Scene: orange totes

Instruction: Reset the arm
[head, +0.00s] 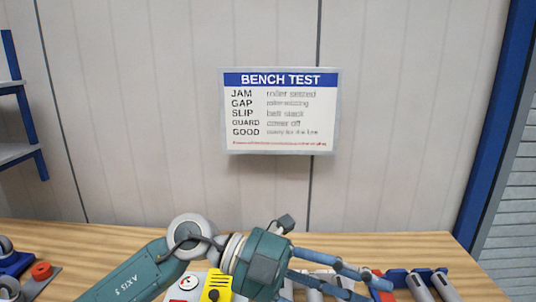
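My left arm comes in from the lower left, across the front of the wooden bench (130,233). Its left gripper (368,290) points right and down, with two blue-grey fingers spread apart. I see nothing held between the fingers, though their ends are close to the bottom edge of the picture. My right arm and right gripper are not in view.
A panel with a gauge (187,283) and a yellow tag (216,288) sits below my arm. Grey rollers (420,287) lie in a blue holder at right. A red knob (41,270) is at left. A BENCH TEST sign (280,110) hangs on the wall; blue shelving (20,110) stands at left.

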